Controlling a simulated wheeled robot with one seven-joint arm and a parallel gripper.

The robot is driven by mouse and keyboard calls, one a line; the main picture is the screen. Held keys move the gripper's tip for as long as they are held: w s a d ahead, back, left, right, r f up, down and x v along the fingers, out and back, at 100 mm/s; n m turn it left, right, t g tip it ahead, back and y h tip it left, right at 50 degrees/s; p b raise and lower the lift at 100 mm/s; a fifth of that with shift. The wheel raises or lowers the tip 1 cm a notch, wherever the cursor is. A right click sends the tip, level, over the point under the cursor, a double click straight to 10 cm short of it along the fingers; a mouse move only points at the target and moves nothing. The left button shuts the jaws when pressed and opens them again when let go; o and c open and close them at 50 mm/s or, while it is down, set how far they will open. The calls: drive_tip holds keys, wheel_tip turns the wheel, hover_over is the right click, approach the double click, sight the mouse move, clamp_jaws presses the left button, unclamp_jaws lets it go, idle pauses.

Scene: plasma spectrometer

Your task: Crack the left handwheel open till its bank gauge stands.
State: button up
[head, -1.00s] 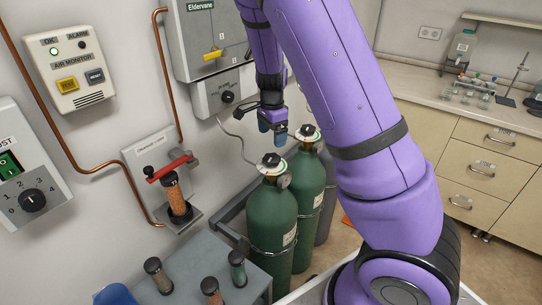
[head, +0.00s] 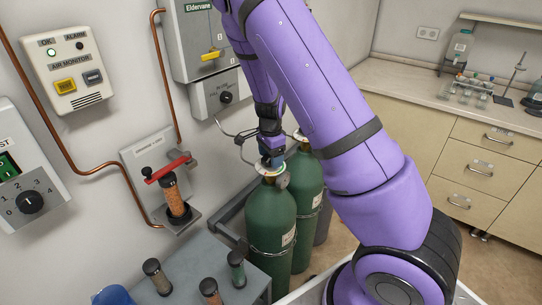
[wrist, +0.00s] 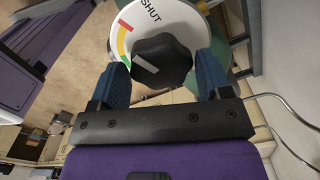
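The left handwheel is a black lobed knob (wrist: 162,60) on a white dial (wrist: 182,22) marked SHUT, with red, yellow and green arcs; a pale line on the knob lies toward its left side. It tops the left green cylinder (head: 268,222); in the head view my gripper mostly hides it. My gripper (wrist: 163,82) is open, its blue fingers on either side of the knob, with a gap showing at the left finger. In the head view my gripper (head: 273,160) points down at the dial.
A second green cylinder (head: 306,200) stands close on the right, its top partly behind my arm. A thin grey hose runs from the wall panel (head: 222,92) to the cylinder tops. A grey bench (head: 205,262) with several capped tubes stands in front to the left.

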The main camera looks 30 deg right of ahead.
drive_tip(key=c, duration=0.5)
drive_tip(key=shift+n, duration=3)
drive_tip(key=o, duration=0.9)
